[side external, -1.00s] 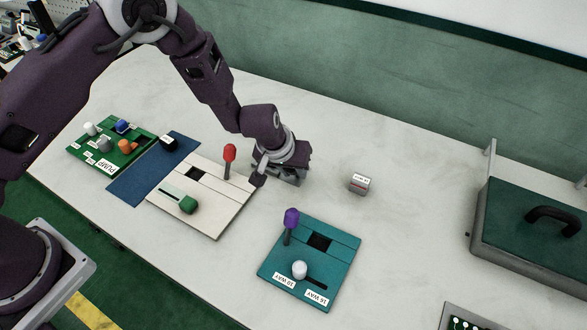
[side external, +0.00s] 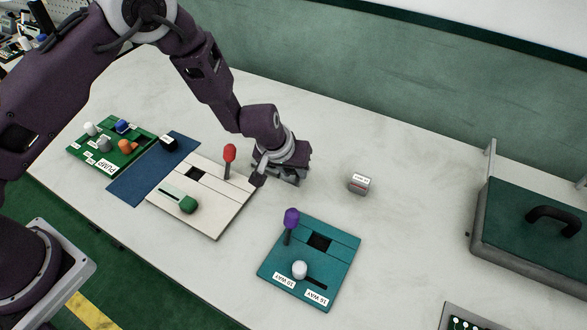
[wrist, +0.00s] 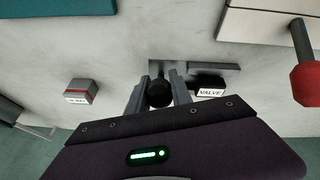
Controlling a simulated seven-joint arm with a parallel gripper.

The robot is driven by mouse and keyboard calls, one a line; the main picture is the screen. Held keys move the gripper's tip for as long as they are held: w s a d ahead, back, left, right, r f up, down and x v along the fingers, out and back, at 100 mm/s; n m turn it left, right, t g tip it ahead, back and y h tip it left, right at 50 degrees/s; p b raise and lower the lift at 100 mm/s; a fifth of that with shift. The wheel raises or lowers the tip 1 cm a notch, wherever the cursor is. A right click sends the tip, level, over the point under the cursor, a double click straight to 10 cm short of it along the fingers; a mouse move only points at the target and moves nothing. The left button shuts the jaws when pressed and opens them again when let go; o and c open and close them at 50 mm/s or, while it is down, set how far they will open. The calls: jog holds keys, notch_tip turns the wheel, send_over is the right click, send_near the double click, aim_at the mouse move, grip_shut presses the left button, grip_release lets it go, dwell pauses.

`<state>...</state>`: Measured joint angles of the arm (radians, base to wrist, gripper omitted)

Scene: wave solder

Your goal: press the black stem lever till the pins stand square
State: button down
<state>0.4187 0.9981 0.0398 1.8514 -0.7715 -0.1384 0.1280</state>
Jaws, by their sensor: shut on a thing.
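The black stem lever (wrist: 158,91) shows in the wrist view as a dark round knob between my two fingers. My gripper (wrist: 157,93) is shut on it, with one finger on each side. In the side external view my gripper (side external: 280,178) is low over the table, just right of the white board. There my wrist mostly hides the lever and its base. A black part labelled VALVE (wrist: 209,90) is right of the fingers in the wrist view, near a dark grey bar (wrist: 214,69). I cannot make out the pins there.
The white board (side external: 213,222) with a red lever (side external: 229,155) and green knob is close left. A teal board (side external: 330,280) with purple and white knobs is in front. A small grey labelled box (side external: 359,187) stands right of my gripper. Bare table lies around it.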

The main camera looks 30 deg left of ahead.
jog(key=shift+w+r, duration=0.1)
jog(key=shift+w+r+g, duration=0.15)
jog(key=shift+w+g, duration=0.2)
jog(key=shift+g, duration=0.45)
jog(key=shift+w+r+g, duration=0.1)
jog(key=shift+w+g, duration=0.25)
jog(key=shift+g, duration=0.45)
jog(key=shift+w+g, duration=0.25)
jog(key=shift+g, duration=0.4)
jog(key=shift+w+g, duration=0.2)
jog(key=shift+g, duration=0.45)
jog(key=c, duration=1.1)
grip_release()
jog(key=shift+c, duration=0.2)
jog(key=shift+r, duration=0.1)
